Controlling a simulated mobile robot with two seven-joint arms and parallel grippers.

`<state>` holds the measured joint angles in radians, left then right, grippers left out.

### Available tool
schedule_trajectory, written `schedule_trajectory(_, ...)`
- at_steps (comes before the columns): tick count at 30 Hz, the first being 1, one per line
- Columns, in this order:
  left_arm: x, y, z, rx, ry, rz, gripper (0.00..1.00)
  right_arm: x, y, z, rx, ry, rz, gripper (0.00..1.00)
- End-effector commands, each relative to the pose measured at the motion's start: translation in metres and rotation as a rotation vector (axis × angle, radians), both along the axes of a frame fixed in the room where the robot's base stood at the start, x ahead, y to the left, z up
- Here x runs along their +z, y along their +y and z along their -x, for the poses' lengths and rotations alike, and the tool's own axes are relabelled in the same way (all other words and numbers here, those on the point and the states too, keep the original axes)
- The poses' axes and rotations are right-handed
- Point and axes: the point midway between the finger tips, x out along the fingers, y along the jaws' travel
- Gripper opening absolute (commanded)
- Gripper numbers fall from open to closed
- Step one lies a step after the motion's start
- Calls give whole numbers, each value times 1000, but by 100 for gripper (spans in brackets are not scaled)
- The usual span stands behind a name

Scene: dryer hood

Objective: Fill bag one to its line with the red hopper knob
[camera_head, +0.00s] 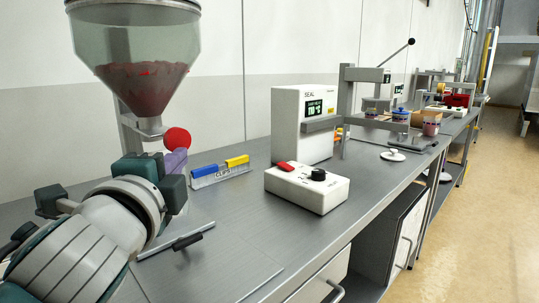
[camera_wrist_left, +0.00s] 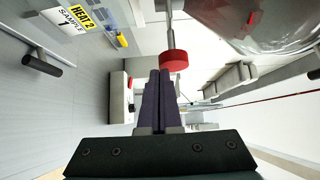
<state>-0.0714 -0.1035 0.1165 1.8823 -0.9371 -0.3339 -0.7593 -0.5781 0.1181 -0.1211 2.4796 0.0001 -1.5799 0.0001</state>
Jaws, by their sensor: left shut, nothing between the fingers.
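The clear hopper (camera_head: 135,60) hangs at the upper left, partly filled with dark red material. The round red hopper knob (camera_head: 177,139) sits beside its outlet; it also shows in the left wrist view (camera_wrist_left: 174,61). My left gripper (camera_head: 176,160) is just below the knob, its purple fingers shut and empty. In the left wrist view, the fingertips (camera_wrist_left: 160,74) are close to the knob; I cannot tell whether they touch. I cannot make out bag one or its line; my left arm covers the bench under the hopper. My right gripper is out of view.
A clip holder (camera_head: 221,177) with blue and yellow clips stands right of the gripper. A white sealer (camera_head: 303,123) and a control box (camera_head: 307,190) are farther right. A black-handled rod (camera_head: 178,241) lies in front.

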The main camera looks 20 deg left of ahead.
Motion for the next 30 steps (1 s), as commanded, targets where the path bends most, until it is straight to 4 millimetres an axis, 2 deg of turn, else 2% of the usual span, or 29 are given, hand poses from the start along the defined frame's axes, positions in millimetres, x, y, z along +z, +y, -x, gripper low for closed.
schedule_trajectory(8, 0, 2, -1, 0, 0, -1, 0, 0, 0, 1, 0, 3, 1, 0)
schedule_trajectory(16, 1, 33, -14, 1, 0, -2, 0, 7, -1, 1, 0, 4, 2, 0)
schedule_trajectory(30, 0, 36, -14, 5, 0, 0, 0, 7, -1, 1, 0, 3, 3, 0)
